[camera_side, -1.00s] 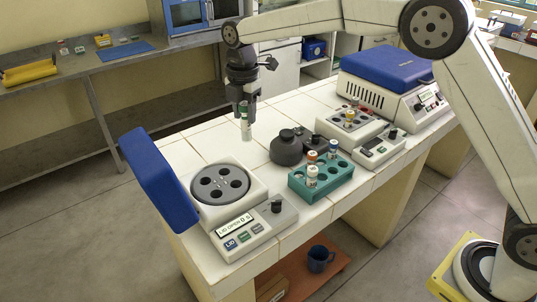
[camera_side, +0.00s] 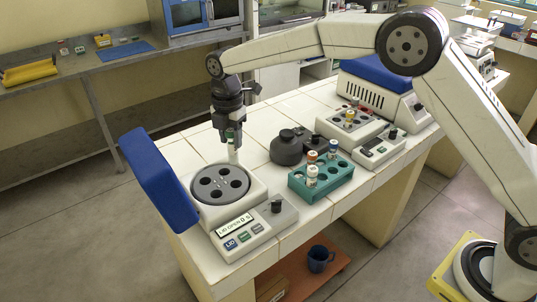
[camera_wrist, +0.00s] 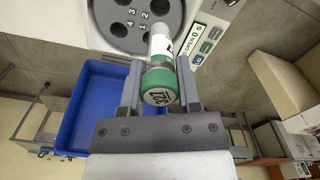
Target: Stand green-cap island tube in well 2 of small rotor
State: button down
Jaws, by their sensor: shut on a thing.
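My gripper (camera_side: 231,134) is shut on the green-cap tube (camera_side: 233,153), which hangs upright below the fingers. In the wrist view the tube's green cap (camera_wrist: 159,87) with dark lettering sits between the two fingers, its white body pointing toward the rotor. The small rotor (camera_side: 220,184) is a dark disc with several round wells in a white centrifuge, its lid open. The tube is above the rotor's far edge, apart from it. In the wrist view the rotor (camera_wrist: 122,22) shows well numbers, among them 2; the wells in view look empty.
The blue lid (camera_side: 160,180) stands open at the left of the centrifuge. A teal rack (camera_side: 321,180) with several tubes, a dark round vessel (camera_side: 286,149) and a white block (camera_side: 349,128) stand to the right. Bare tiles lie behind the centrifuge.

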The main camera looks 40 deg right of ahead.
aim_at(233, 163)
jog(key=shift+f, duration=2.85)
jog(key=shift+f, duration=0.45)
jog(key=shift+f, duration=0.7)
jog(key=shift+f, duration=0.45)
jog(key=shift+f, duration=1.15)
jog(key=shift+f, duration=0.1)
grip_release()
